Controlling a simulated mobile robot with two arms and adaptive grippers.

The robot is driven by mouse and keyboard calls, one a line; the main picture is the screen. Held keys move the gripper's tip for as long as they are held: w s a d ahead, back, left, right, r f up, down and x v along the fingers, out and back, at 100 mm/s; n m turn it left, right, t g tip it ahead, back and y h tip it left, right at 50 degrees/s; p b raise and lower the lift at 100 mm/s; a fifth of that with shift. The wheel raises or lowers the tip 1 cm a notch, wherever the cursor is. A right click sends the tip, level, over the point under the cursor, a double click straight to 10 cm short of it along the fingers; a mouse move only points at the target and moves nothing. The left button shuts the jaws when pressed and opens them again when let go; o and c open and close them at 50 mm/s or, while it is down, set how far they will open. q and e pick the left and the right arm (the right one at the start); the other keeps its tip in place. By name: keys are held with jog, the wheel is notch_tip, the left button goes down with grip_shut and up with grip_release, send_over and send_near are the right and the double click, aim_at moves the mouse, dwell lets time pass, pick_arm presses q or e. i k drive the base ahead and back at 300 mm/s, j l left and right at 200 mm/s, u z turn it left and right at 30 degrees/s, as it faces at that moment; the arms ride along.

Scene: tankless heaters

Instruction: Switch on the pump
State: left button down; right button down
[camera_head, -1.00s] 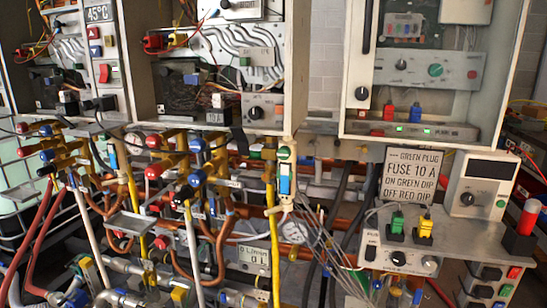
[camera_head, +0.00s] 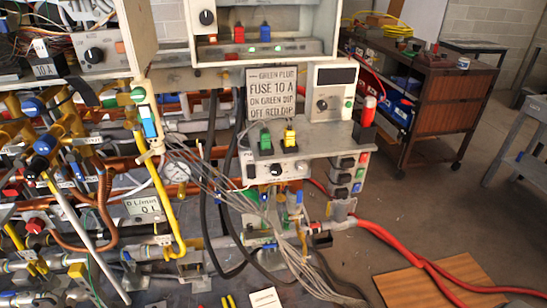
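Neither of my grippers shows in the head view. A white control box (camera_head: 258,174) with a black knob (camera_head: 276,169) stands at the middle, its small labels too small to read. On its top stand a green plug (camera_head: 265,142) and a yellow plug (camera_head: 289,138). To the right is a white unit (camera_head: 335,91) with a dark display, a knob and a green button (camera_head: 348,103). I cannot tell which part is the pump or its switch.
Pipes, valves and a pressure gauge (camera_head: 177,171) crowd the left. Thick red hoses (camera_head: 400,254) cross the floor over a wooden board (camera_head: 435,281). A brown cart (camera_head: 424,95) stands back right; open floor lies before it.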

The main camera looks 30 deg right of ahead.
aim_at(251, 172)
jog(key=i+z, duration=0.15)
jog(key=z, duration=0.2)
jog(key=i+j+z, duration=0.1)
jog(key=z, duration=0.25)
jog(key=i+j+z, duration=0.1)
jog(key=z, duration=0.25)
jog(key=k, duration=0.6)
